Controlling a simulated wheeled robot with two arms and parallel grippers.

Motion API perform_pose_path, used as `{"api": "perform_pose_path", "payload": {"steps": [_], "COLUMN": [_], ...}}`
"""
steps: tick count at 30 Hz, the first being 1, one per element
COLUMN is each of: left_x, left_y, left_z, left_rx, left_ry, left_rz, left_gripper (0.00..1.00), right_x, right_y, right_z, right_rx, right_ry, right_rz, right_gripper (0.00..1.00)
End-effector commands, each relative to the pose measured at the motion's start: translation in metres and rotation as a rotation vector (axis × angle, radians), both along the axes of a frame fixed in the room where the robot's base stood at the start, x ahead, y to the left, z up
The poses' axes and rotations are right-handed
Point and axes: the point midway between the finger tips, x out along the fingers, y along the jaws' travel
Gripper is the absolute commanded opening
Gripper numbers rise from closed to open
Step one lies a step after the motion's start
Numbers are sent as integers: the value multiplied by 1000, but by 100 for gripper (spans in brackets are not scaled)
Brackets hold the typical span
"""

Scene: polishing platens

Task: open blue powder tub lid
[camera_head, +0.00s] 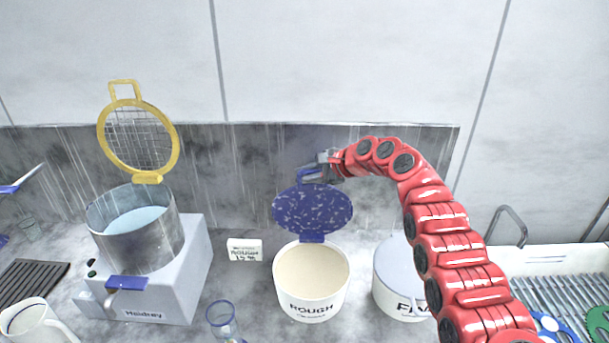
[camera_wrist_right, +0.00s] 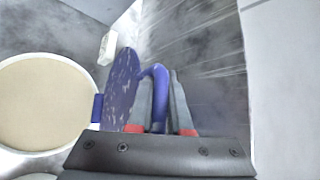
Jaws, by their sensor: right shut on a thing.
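The blue speckled lid (camera_head: 313,208) stands raised on its hinge at the back of the white tub marked ROUGH (camera_head: 312,302). Pale tan powder shows inside the open tub. My right gripper (camera_head: 312,175) is at the top of the lid, shut on its blue handle. In the right wrist view the lid (camera_wrist_right: 122,88) stands on edge beside the tub (camera_wrist_right: 88,122), and the handle (camera_wrist_right: 158,72) loops between the two fingers of the gripper (camera_wrist_right: 163,90). My left gripper is not in view.
A second white tub (camera_head: 395,275) with a grey lid stands right, partly behind my right arm. A heated pot (camera_head: 135,245) with a raised yellow mesh lid (camera_head: 140,140) stands left. A splash wall rises behind.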

Motion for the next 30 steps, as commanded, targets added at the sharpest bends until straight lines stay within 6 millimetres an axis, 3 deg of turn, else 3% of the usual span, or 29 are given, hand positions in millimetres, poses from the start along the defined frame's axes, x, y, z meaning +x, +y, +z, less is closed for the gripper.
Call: {"api": "perform_pose_path", "payload": {"steps": [9,10,15,30], "left_x": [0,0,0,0], "left_y": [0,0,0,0], "left_z": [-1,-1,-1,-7], "left_rx": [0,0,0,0], "left_ry": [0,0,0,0], "left_rz": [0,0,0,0], "left_gripper": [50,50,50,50], "right_x": [-1,-1,-1,-3], "right_y": [-1,-1,0,-6], "right_z": [-6,-6,-5,-1], "right_rx": [-5,-6,-5,-3], "right_ry": [8,8,6,1], "right_rz": [1,1,1,0], "right_gripper": [0,21,47,47]}}
